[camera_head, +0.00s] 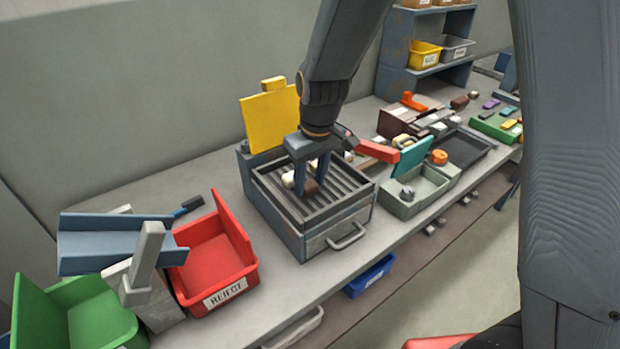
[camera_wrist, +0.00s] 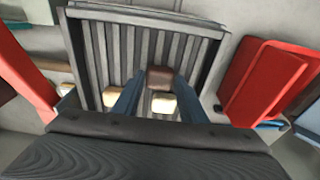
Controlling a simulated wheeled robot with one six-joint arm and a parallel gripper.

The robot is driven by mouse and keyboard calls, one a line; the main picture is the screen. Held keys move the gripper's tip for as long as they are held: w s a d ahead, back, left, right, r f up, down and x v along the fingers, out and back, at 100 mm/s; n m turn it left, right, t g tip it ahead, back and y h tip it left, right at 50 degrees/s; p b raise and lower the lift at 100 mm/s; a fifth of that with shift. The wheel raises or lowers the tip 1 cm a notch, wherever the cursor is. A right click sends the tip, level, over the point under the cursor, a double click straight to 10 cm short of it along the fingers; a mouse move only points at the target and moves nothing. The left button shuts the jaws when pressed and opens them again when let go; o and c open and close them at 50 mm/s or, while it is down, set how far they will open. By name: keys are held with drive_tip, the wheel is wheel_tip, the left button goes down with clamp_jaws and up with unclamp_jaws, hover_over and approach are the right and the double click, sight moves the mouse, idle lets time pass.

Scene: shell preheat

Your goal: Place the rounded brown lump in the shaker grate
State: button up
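The shaker grate (camera_head: 342,187) is a dark slatted tray on a grey box with a front handle. Its slats also show in the wrist view (camera_wrist: 208,62). The rounded brown lump (camera_head: 311,188) is over the grate, between my fingertips; it also shows in the wrist view (camera_wrist: 161,77). My gripper (camera_head: 313,181) points down over the grate with its fingers against the lump's two sides. I cannot tell whether the lump touches the slats. Cream pieces (camera_wrist: 164,103) lie on the grate close to my fingers, one beside the left finger (camera_wrist: 118,97).
A yellow panel (camera_head: 270,120) stands behind the grate. A red REJECT bin (camera_head: 212,262) is to its left, beside a blue chute (camera_head: 110,243). A red bar (camera_head: 376,150) is at the grate's right rear, and a grey-green box (camera_head: 420,188) stands to the right.

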drive_tip(key=shift+o, duration=1.3)
wheel_tip(320, 180, up, 12)
drive_tip(key=s+d+b, duration=0.1)
drive_tip(key=s+b, duration=0.1)
drive_tip(key=b, duration=0.1)
drive_tip(key=s+d+f+m, duration=0.3)
drive_tip(key=s+d+f, duration=0.2)
drive_tip(key=d, duration=0.3)
drive_tip(key=s+d+f+m+h, duration=0.1)
drive_tip(key=s+d+f+m, duration=0.2)
drive_tip(key=s+d+f, duration=0.3)
drive_tip(key=shift+s+d+f+m, duration=0.2)
drive_tip(key=shift+d+m, duration=0.2)
drive_tip(key=shift+d, duration=0.8)
